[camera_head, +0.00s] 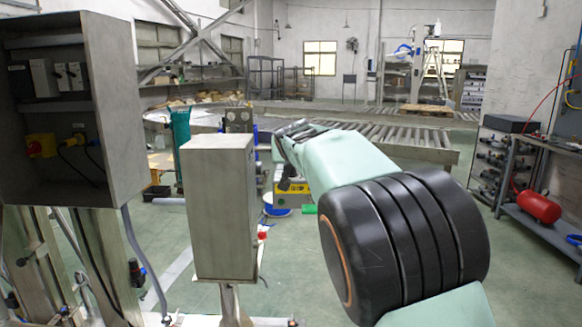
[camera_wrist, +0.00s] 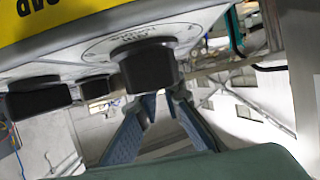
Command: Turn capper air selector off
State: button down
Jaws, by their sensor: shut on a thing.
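In the wrist view a panel with a yellow strip (camera_wrist: 60,22) fills the top, its printed letters upside down and cut off. Under it is a black selector knob (camera_wrist: 147,68) on a pale round dial plate. My gripper (camera_wrist: 161,98) has its two blue-grey fingers converging on this knob, shut on it. The fingertips are partly hidden behind the knob, and its pointer direction cannot be read. Two more black knobs (camera_wrist: 38,103) (camera_wrist: 95,87) sit to the left. In the head view my arm hides most of the gripper area; a small yellow panel (camera_head: 291,188) shows below my wrist.
A grey metal box on a post (camera_head: 218,205) stands close left of my arm. A larger open cabinet (camera_head: 115,60) stands at far left. A roller conveyor (camera_head: 380,140) runs behind. A shelf with a red tank (camera_head: 538,207) is at right. Green floor between is mostly clear.

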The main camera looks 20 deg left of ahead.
jog(key=shift+a+f+m+h+b, duration=0.1)
jog(key=shift+a+m+h+b, duration=0.05)
jog(key=shift+m+h+b, duration=1.15)
jog(key=c, duration=2.1)
grip_release()
jog(key=shift+s, duration=0.1)
jog(key=v, duration=1.1)
jog(key=shift+s+f, duration=0.15)
jog(key=shift+s, duration=0.35)
jog(key=shift+c, duration=0.3)
